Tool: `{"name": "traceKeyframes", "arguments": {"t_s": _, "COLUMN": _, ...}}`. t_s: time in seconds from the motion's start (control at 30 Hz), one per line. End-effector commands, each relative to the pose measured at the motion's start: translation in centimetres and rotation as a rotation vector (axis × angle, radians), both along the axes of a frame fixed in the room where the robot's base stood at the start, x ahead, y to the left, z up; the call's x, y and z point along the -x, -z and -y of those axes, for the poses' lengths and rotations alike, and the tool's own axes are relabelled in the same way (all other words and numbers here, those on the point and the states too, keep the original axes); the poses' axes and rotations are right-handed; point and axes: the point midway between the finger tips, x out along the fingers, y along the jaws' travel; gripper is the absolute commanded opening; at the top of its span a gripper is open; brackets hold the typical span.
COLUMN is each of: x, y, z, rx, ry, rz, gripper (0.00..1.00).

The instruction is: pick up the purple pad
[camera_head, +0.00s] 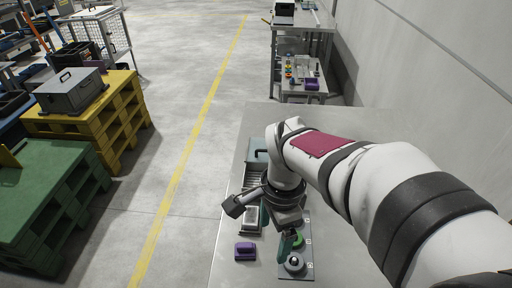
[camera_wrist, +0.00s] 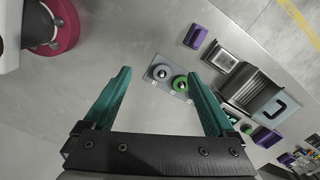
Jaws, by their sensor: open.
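A purple pad (camera_head: 245,250) with a raised darker top lies on the grey table at its near left edge. In the wrist view the purple pad (camera_wrist: 195,36) is near the top, beyond the right finger and well apart from it. My gripper (camera_head: 276,230) is to the right of the pad and above the table. In the wrist view its two green fingers (camera_wrist: 160,76) are spread wide, with nothing held between them. My arm hides part of the table in the head view.
A grey plate (camera_wrist: 159,84) with a grey round piece and a green ring (camera_wrist: 180,83) lies below the fingers. A pale framed tray (camera_head: 251,222) sits behind the pad. A ribbed metal unit (camera_wrist: 241,90) and another purple object (camera_wrist: 267,137) are farther along. Bare table surrounds the pad's front.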

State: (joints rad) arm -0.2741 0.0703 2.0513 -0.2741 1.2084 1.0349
Motion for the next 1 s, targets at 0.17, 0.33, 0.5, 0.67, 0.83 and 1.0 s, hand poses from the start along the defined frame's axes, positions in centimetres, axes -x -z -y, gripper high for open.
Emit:
{"name": "traceKeyframes", "arguments": {"t_s": 0.17, "x": -5.9, "y": 4.2, "z": -5.8, "rx": 0.045, "ry": 0.283, "rz": 0.007, "gripper": 0.90}}
{"name": "traceKeyframes", "arguments": {"t_s": 0.33, "x": -6.8, "y": 5.1, "z": -6.8, "rx": 0.050, "ry": 0.347, "rz": 0.013, "gripper": 0.90}}
{"name": "traceKeyframes", "arguments": {"t_s": 0.5, "x": -6.7, "y": 8.4, "z": -6.7, "rx": 0.052, "ry": 0.347, "rz": 0.008, "gripper": 0.90}}
{"name": "traceKeyframes", "arguments": {"t_s": 0.67, "x": -6.7, "y": 12.9, "z": -6.6, "rx": 0.052, "ry": 0.347, "rz": 0.009, "gripper": 0.90}}
{"name": "traceKeyframes", "arguments": {"t_s": 0.83, "x": -6.8, "y": 15.5, "z": -6.7, "rx": 0.051, "ry": 0.348, "rz": 0.011, "gripper": 0.90}}
{"name": "traceKeyframes", "arguments": {"t_s": 1.0, "x": -7.1, "y": 18.7, "z": -6.9, "rx": 0.052, "ry": 0.347, "rz": 0.010, "gripper": 0.90}}
